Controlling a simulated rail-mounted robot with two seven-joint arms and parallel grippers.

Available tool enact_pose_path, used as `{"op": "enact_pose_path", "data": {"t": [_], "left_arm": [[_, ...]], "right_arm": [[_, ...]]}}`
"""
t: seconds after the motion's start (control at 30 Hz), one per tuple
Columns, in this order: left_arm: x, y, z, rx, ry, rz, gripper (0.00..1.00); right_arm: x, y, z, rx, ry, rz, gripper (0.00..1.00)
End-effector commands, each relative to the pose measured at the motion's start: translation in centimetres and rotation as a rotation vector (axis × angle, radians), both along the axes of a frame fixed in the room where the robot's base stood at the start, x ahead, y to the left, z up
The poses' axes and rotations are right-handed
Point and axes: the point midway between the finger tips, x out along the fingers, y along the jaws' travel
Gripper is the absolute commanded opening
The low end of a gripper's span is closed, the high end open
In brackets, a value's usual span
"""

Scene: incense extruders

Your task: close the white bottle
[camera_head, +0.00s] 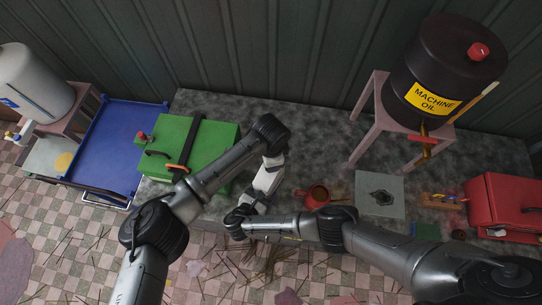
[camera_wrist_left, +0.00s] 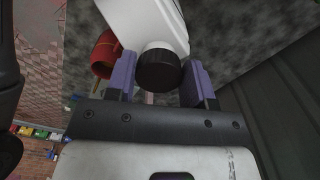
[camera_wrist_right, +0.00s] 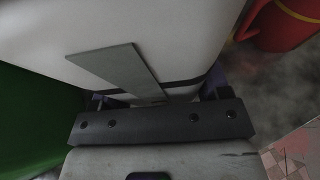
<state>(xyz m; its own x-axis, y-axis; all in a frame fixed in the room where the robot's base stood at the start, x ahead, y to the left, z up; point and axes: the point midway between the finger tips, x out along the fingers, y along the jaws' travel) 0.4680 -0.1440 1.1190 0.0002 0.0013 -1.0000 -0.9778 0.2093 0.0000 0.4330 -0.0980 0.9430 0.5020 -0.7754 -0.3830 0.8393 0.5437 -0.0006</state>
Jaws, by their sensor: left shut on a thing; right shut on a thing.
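The white bottle (camera_wrist_left: 148,20) shows in the left wrist view, with a black cap (camera_wrist_left: 160,70) at its near end. My left gripper (camera_wrist_left: 160,78) has its purple fingers on either side of the cap and is shut on it. The cap hides the bottle's neck, so I cannot tell how tightly it sits. In the right wrist view the bottle's white body (camera_wrist_right: 175,35) fills the upper picture, with a grey strip on it. My right gripper (camera_wrist_right: 157,97) is shut on the body. In the head view my arms meet near the centre and largely hide the bottle.
A red mug (camera_head: 318,195) stands close to the right of the grippers. A green box (camera_head: 200,140) is on their left. A grey plate (camera_head: 380,193), a red toolbox (camera_head: 505,202) and the machine oil barrel (camera_head: 430,75) on its stand are farther right.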

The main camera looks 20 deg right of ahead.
Motion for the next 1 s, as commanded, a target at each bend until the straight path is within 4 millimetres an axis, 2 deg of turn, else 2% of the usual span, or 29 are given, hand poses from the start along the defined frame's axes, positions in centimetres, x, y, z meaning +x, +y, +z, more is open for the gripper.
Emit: {"op": "enact_pose_path", "data": {"t": [0.53, 1.0], "left_arm": [[-0.03, -0.03, -0.03, 0.0, 0.0, 0.0, 0.27], [-0.06, -0.06, -0.84, -0.001, 0.001, 0.0, 0.27]], "right_arm": [[-0.02, 0.01, -0.01, -0.001, 0.001, 0.0, 0.27], [-0.02, 0.01, -0.01, -0.001, 0.001, 0.0, 0.27]]}}
